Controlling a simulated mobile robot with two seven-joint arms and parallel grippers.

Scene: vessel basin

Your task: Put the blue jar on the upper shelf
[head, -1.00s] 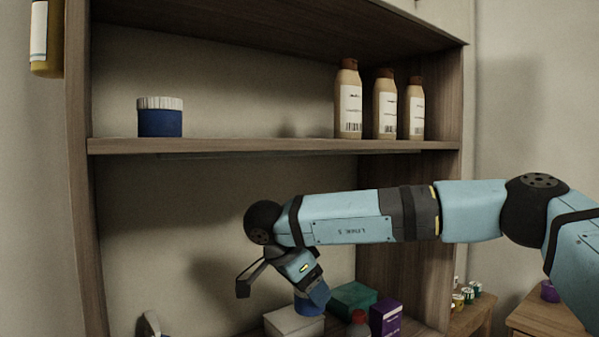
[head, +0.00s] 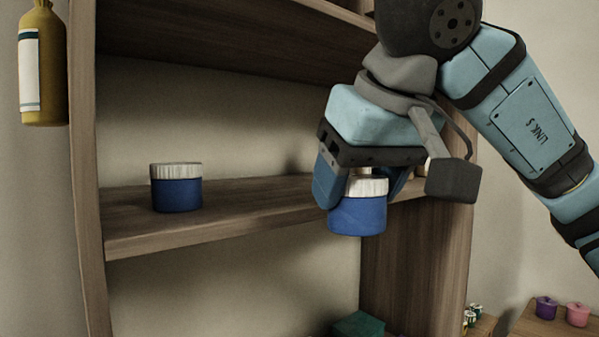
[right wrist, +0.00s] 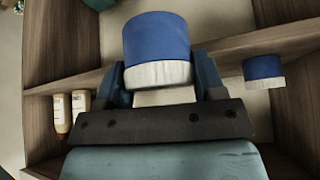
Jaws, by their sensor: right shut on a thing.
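My right gripper (head: 360,188) is shut on a blue jar (head: 357,217) with a whitish ribbed lid, gripped around the lid. The jar hangs upright in front of the upper shelf (head: 235,216), near its front edge at the right. The held jar also shows in the right wrist view (right wrist: 156,42), between the fingers. A second, similar blue jar (head: 177,194) stands on the upper shelf at the left; it also shows in the right wrist view (right wrist: 263,68). My left gripper is not in view.
Tan bottles (right wrist: 62,114) stand at the shelf's right end, mostly hidden behind my gripper in the head view. The shelf between the standing jar and my gripper is clear. A yellow bottle (head: 43,70) is at the upper left. A green box (head: 357,325) sits below.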

